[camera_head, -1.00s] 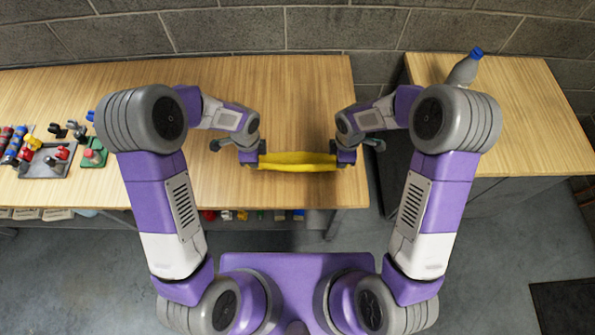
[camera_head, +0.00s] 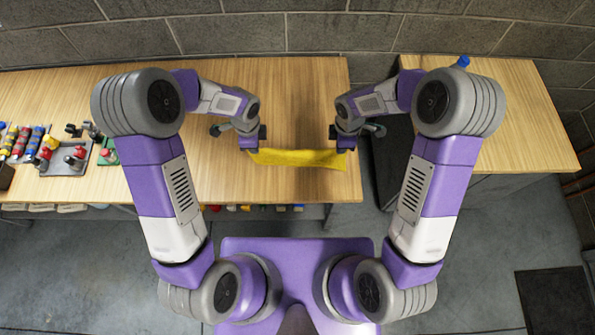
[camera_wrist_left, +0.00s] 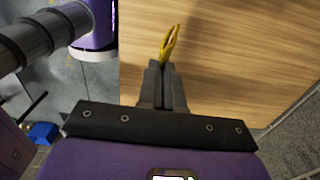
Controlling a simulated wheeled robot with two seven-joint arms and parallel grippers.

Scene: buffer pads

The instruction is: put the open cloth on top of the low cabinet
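The yellow cloth (camera_head: 300,158) is stretched between my two grippers in the head view, over the front right part of the wooden table. Its lower edge hangs loose. My left gripper (camera_head: 250,147) holds its left end and looks shut on it. In the left wrist view the left fingers (camera_wrist_left: 164,70) are closed with yellow cloth (camera_wrist_left: 170,43) sticking out from their tips. My right gripper (camera_head: 346,147) is at the cloth's right end and appears shut on it; its fingertips are small here. The low cabinet (camera_head: 510,125) with a wooden top stands at the right.
A bottle with a blue cap (camera_head: 463,61) stands on the cabinet, mostly hidden by my right arm. A dark gap separates table (camera_head: 285,90) and cabinet. Small coloured parts and a grey tray (camera_head: 70,163) lie on the table's left. The cabinet's visible middle and right are clear.

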